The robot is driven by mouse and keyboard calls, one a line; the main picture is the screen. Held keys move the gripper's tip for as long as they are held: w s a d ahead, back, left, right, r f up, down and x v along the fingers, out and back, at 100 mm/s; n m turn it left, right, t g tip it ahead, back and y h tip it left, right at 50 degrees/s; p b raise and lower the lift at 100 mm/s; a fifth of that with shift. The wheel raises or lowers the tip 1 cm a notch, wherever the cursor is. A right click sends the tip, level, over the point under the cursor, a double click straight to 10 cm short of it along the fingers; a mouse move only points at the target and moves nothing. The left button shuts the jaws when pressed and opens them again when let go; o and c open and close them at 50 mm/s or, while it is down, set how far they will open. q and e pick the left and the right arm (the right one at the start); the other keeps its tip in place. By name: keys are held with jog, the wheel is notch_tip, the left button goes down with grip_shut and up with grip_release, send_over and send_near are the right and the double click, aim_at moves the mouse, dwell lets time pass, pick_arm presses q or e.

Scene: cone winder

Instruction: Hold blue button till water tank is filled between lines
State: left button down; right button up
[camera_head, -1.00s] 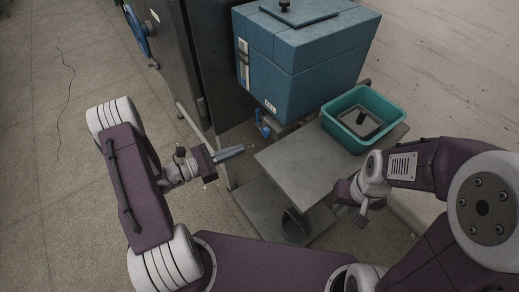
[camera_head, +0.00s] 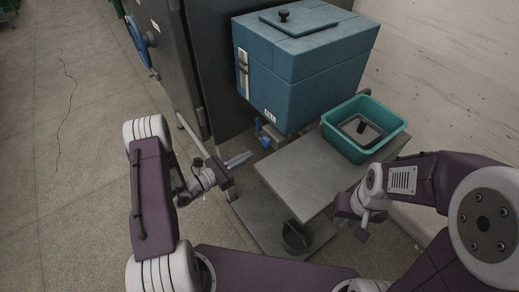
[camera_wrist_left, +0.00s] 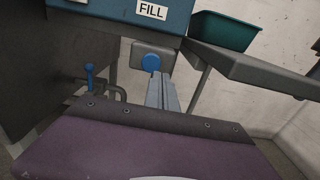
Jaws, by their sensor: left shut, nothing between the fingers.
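The blue water tank (camera_head: 305,75) stands at the back centre, with a pale level gauge (camera_head: 242,70) on its left edge; the gauge's level and lines are too small to read. The round blue button (camera_wrist_left: 151,62) is on a grey box under the FILL label (camera_wrist_left: 151,11) in the left wrist view. My left gripper (camera_head: 246,156) is shut and empty, below the tank. Its fingertips (camera_wrist_left: 158,80) point towards the button and appear just below it; I cannot tell whether they touch it. My right gripper (camera_head: 364,222) hangs beside the grey table; its fingers are unclear.
A blue-handled tap (camera_wrist_left: 89,76) is left of the button. A teal bin (camera_head: 378,145) holding a dark-topped object stands on the grey table (camera_head: 290,178). A dark cabinet (camera_head: 172,62) is left of the tank. Open floor lies at the left.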

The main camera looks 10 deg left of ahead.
aim_at(267, 144)
pick_arm(q)
jog(key=x, duration=0.6)
jog(key=shift+w+d+f, duration=0.1)
jog(key=shift+w+d, duration=0.35)
jog(key=shift+r, duration=0.35)
jog(key=shift+w, duration=0.15)
jog(key=shift+d+r, duration=0.1)
dwell(6.3)
